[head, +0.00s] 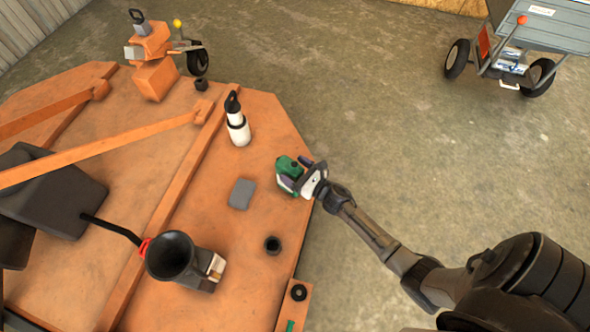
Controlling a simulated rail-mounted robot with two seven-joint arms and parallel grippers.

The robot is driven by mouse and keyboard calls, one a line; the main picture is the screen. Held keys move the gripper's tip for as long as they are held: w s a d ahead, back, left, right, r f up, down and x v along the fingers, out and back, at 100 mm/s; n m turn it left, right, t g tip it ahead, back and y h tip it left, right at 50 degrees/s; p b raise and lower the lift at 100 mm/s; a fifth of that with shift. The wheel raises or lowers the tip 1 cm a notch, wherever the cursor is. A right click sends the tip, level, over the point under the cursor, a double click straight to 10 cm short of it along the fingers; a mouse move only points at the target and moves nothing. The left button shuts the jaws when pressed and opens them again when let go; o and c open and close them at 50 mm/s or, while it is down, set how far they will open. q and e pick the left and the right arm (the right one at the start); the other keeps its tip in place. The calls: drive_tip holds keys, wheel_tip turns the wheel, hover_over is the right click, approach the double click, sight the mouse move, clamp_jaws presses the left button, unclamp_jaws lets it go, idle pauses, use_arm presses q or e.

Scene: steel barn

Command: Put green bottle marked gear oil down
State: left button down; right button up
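The green bottle (287,172), with pale and dark patches on its side, is at the right edge of the orange deck (135,277). My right gripper (305,180) reaches it from the lower right, and its fingers close around the bottle's right side. The bottle looks tilted. I cannot tell whether its base touches the deck or hangs just above it. The marking cannot be read at this size. My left gripper is not in view.
A white bottle with a black top (237,124), a grey block (241,194), a small black cup (272,245) and a black funnel (171,257) over a container stand on the deck. Orange bars cross its left side. A wheeled cart (543,30) stands on the floor at upper right.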

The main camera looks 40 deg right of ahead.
drive_tip(key=shift+r, duration=0.25)
drive_tip(key=shift+s+d+p, duration=0.85)
drive_tip(key=shift+s+p, duration=1.2)
drive_tip(key=shift+s, duration=3.85)
drive_tip(key=s+a+r+m+g, duration=0.2)
drive_tip(key=s+a+m+g, duration=0.2)
drive_tip(key=m, duration=0.8)
drive_tip(key=s+a+r+m+g+h, duration=0.1)
drive_tip(key=s+a+r+m+g, duration=0.2)
drive_tip(key=s+m, duration=0.4)
drive_tip(key=s+a+r+m+g+h, duration=0.1)
drive_tip(key=s+a+r+m+g, duration=0.2)
drive_tip(key=m, duration=1.3)
drive_tip(key=s+a+g, duration=0.2)
drive_tip(key=g, duration=0.2)
drive_tip(key=shift+s+a+m, duration=0.2)
drive_tip(key=shift+m, duration=0.1)
